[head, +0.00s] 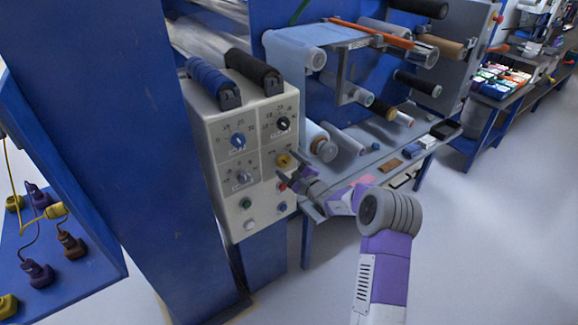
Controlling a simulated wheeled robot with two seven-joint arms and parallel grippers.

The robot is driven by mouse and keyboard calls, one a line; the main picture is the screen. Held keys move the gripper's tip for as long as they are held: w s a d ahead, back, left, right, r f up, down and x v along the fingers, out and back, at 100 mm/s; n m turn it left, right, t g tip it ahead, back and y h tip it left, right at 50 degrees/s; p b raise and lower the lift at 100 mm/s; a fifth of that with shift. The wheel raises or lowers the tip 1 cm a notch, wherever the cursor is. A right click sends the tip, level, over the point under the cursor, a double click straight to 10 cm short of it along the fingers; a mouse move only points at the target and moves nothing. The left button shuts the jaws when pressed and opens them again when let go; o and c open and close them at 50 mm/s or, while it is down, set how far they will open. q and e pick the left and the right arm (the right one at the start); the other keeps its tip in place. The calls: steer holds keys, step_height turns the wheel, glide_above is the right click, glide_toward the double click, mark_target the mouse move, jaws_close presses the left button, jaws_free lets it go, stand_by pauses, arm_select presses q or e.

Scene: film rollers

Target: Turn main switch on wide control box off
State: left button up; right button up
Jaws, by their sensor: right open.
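The wide control box (222,168) is a beige box with dials and buttons on its front, mounted beside a blue column. A yellow rotary switch (284,160), which looks like the main switch, is at the right of the front, below a black knob (284,123). My right gripper (288,175) is open at the box's right side, just below and in front of the yellow switch. It holds nothing, and I cannot tell whether a finger touches the switch. The switch's exact angle is too small to read. My left gripper is not in view.
Film rollers (296,52) and a shelf stand behind my right arm. The floor at the right is clear.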

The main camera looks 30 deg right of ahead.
steer(key=s+p, duration=0.1)
steer(key=s, duration=0.6)
steer(key=shift+s+d, duration=0.25)
steer(key=shift+d, duration=0.1)
steer(key=shift+a, duration=0.1)
steer(key=s+a+f+n+g+y+p, duration=0.1)
steer(key=s+a+f+n+g+y, duration=0.3)
steer(key=a+f, duration=0.5)
steer(key=s+a+f+n+g+y+p, duration=0.1)
steer(key=s+a+f+n+g+y, duration=0.15)
steer(key=s+a+f+g, duration=0.65)
steer(key=s+a+f+n+g+h+p, duration=0.1)
steer(key=s+a+f+n+g+h, duration=0.1)
steer(key=s+a+n, duration=0.4)
steer(key=s+a+f+n+g+h+p, duration=0.1)
steer(key=s+a+f+n, duration=0.4)
steer(key=s+n, duration=0.5)
steer(key=shift+s+a+f+g+h, duration=0.15)
steer(key=shift+s+a+g+h, duration=0.3)
steer(key=shift+s+a+g, duration=0.4)
